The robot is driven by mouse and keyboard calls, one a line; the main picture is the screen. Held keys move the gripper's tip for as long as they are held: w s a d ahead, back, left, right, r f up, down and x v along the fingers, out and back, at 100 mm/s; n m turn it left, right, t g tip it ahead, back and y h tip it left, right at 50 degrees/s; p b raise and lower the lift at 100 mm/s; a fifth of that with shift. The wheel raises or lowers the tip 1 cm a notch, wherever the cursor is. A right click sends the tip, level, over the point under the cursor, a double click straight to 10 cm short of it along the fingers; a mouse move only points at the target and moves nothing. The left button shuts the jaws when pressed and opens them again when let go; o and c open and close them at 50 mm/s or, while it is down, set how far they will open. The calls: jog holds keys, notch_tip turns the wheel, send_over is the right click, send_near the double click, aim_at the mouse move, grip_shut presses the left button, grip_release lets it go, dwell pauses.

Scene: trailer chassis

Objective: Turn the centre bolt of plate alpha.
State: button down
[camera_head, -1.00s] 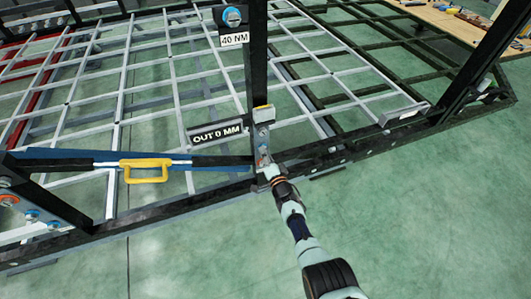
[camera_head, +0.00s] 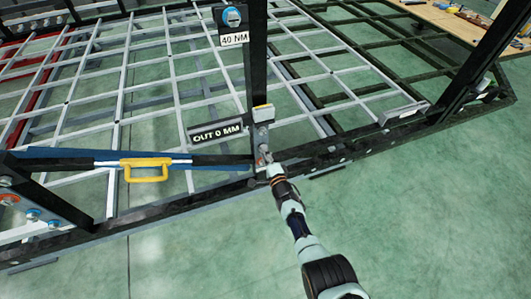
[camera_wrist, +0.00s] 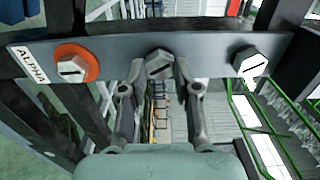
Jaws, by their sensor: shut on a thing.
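In the wrist view, plate alpha (camera_wrist: 208,52) is a grey bar with a white "ALPHA" label (camera_wrist: 33,66) at its left end. It carries three hex bolts, each with a dark line on its head. The left bolt (camera_wrist: 71,67) sits on an orange washer. The centre bolt (camera_wrist: 158,62) is between my gripper's fingertips (camera_wrist: 159,71), which are shut on it from both sides. Its line is slanted. The right bolt (camera_wrist: 249,62) is clear of my fingers. In the head view, my gripper (camera_head: 266,164) is at the post's foot, where the plate is mostly hidden.
A dark upright post (camera_head: 257,60) rises above my gripper. A sign (camera_head: 215,132) reads "OUT 0 MM", and another (camera_head: 234,38) reads "40 NM" under a blue dial (camera_head: 231,17). A bar with a yellow handle (camera_head: 145,169) lies left. Green floor is free at front right.

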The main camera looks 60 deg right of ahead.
jog(key=shift+w+r, duration=0.15)
jog(key=shift+r, duration=0.15)
jog(key=c, duration=1.1)
grip_release()
jog(key=shift+c, duration=0.2)
jog(key=o, duration=0.3)
jog(key=shift+a+f, duration=0.15)
jog(key=shift+f, duration=0.05)
jog(key=v, duration=1.2)
